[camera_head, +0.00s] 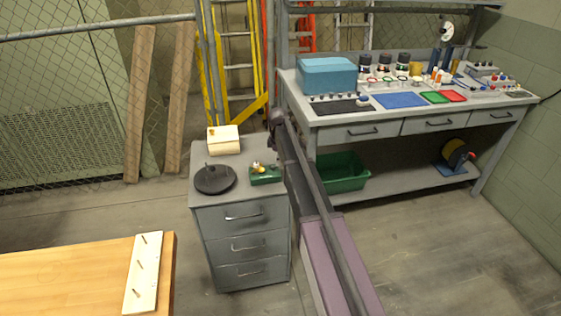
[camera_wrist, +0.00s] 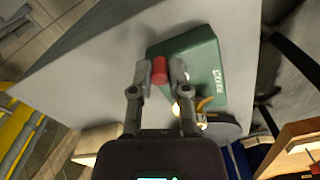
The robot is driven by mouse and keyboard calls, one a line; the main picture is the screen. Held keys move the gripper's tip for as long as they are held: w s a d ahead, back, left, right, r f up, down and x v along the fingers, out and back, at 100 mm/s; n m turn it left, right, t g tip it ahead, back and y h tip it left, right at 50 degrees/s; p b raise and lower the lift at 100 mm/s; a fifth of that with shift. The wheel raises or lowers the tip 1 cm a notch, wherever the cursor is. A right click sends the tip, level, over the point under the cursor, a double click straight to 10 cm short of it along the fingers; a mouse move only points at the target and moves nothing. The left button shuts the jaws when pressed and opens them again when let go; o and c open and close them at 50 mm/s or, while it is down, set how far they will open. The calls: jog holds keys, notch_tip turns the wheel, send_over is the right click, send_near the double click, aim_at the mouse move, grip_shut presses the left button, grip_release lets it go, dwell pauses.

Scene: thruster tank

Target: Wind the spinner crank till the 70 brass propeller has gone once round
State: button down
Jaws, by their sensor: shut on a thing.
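The spinner is a green box (camera_head: 265,176) on top of the grey drawer cabinet; its green body (camera_wrist: 205,62) fills the middle of the wrist view, with pale lettering on one face. A small brass propeller (camera_wrist: 205,103) shows at its lower edge, partly hidden by my gripper's finger. In the head view it is a small yellow shape (camera_head: 258,168). My gripper (camera_wrist: 160,72) is shut on the red crank knob (camera_wrist: 159,69), a finger on each side. The crank arm is hidden. In the head view my arm hides the gripper and crank.
A black round plate (camera_head: 214,180) and a cream box (camera_head: 223,140) stand on the cabinet (camera_head: 240,220) left of the spinner. A wooden table (camera_head: 70,280) is at lower left. The workbench (camera_head: 340,120) with many small items stands behind at right, above a green bin (camera_head: 345,185).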

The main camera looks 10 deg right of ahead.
aim_at(270, 165)
jog(key=n, duration=0.2)
jog(key=w+n, duration=0.1)
jog(key=shift+a+n, duration=0.3)
jog(key=shift+a, duration=0.05)
jog(key=n, duration=0.3)
jog(key=shift+w+a+n, duration=0.2)
jog(key=shift+a+n, duration=0.1)
jog(key=shift+a, duration=0.05)
jog(key=n, duration=0.2)
jog(key=a+n, duration=0.1)
jog(key=shift+w+n, duration=0.15)
jog(key=shift+n, duration=0.25)
jog(key=shift+a+n, duration=0.2)
jog(key=shift+n, duration=0.6)
jog(key=shift+a+n, duration=0.15)
jog(key=shift+n, duration=0.65)
jog(key=c, duration=0.6)
grip_release()
